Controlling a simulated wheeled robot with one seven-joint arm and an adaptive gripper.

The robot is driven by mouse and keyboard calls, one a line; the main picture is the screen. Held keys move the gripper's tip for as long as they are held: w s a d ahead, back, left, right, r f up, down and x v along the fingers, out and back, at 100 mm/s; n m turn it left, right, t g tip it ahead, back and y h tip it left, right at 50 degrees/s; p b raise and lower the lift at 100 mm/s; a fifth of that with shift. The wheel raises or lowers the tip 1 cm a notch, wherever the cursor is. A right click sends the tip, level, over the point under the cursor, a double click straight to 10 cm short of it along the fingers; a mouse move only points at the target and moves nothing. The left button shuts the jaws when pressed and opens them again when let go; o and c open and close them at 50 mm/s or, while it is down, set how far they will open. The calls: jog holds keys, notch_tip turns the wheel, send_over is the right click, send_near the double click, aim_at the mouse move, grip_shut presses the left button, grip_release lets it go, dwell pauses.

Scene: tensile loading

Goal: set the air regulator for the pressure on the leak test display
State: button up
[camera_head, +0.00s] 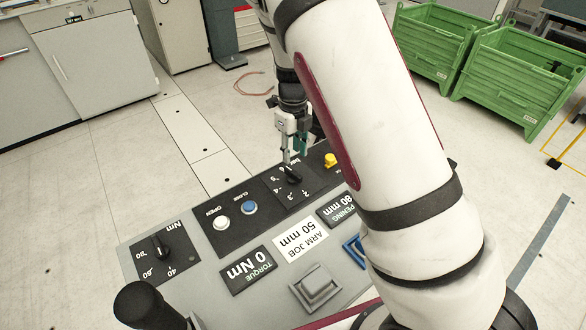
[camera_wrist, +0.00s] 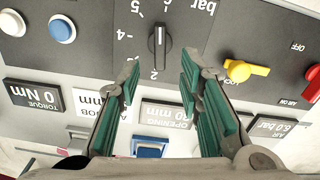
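The air regulator is a black knob (camera_wrist: 158,42) on a dark plate with a bar scale. It shows between and beyond my fingertips in the wrist view. A white line runs along the knob, roughly in line with the 2 mark at the picture's bottom side; which end points is unclear. In the head view the knob (camera_head: 292,175) lies just below my gripper (camera_head: 289,148). My gripper (camera_wrist: 160,72) is open, with green-padded fingers either side of the knob's line, apparently short of touching it. A display (camera_wrist: 275,128) reads 6.0 bar, upside down. I see no display labelled leak test.
A yellow lever (camera_wrist: 244,70) sits right of the knob. White (camera_wrist: 12,22) and blue (camera_wrist: 62,29) buttons sit left. A torque display (camera_wrist: 34,97) reads 0 Nm. Another knob (camera_head: 160,247) and a black joystick (camera_head: 146,304) share the panel. Green crates (camera_head: 520,75) stand behind.

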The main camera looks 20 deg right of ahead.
aim_at(293, 171)
notch_tip(293, 171, down, 7)
jog(key=shift+f, duration=0.2)
dwell(0.3)
grip_shut()
